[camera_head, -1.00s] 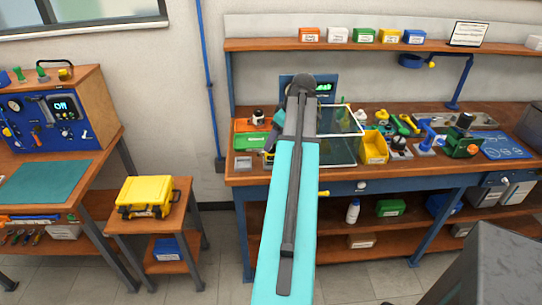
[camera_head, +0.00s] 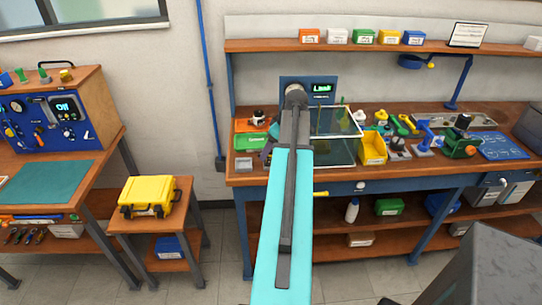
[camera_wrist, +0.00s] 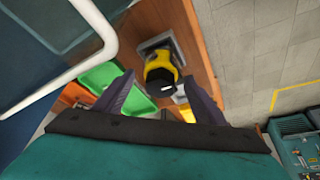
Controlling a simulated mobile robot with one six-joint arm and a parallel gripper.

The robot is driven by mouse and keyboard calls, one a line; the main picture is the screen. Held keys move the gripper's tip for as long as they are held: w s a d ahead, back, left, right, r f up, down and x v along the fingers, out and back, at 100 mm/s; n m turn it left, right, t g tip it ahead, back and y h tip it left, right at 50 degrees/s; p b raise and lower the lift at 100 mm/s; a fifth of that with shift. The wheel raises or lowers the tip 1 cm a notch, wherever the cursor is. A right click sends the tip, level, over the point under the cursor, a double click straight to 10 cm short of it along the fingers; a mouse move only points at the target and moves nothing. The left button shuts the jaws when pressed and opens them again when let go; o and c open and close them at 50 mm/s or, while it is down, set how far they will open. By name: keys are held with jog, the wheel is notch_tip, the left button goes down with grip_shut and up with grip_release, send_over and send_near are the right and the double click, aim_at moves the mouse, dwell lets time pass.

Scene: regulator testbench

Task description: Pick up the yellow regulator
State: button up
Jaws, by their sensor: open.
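The yellow regulator (camera_wrist: 160,68), with a black top, shows in the wrist view near the middle of the picture. It appears to stand on a grey square base on the wooden bench. My gripper (camera_wrist: 160,77) is open, with one dark finger to the left of the regulator and one to the right in that view. I see no clear contact, and the remaining distance is hard to judge. In the head view my arm hides most of the gripper, and I cannot make out the regulator.
A framed clear panel (camera_head: 335,152) stands right of my arm; its white rail (camera_wrist: 100,30) shows at the wrist view's upper left. A green tray (camera_head: 252,142) and an orange tray (camera_head: 243,125) lie left of my arm. A yellow bin (camera_head: 373,148) stands right of the panel.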

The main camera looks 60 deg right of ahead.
jog(key=shift+c, duration=0.3)
jog(key=c, duration=1.5)
jog(key=shift+r, duration=0.2)
jog(key=shift+r+b, duration=1.3)
jog(key=shift+r, duration=3.55)
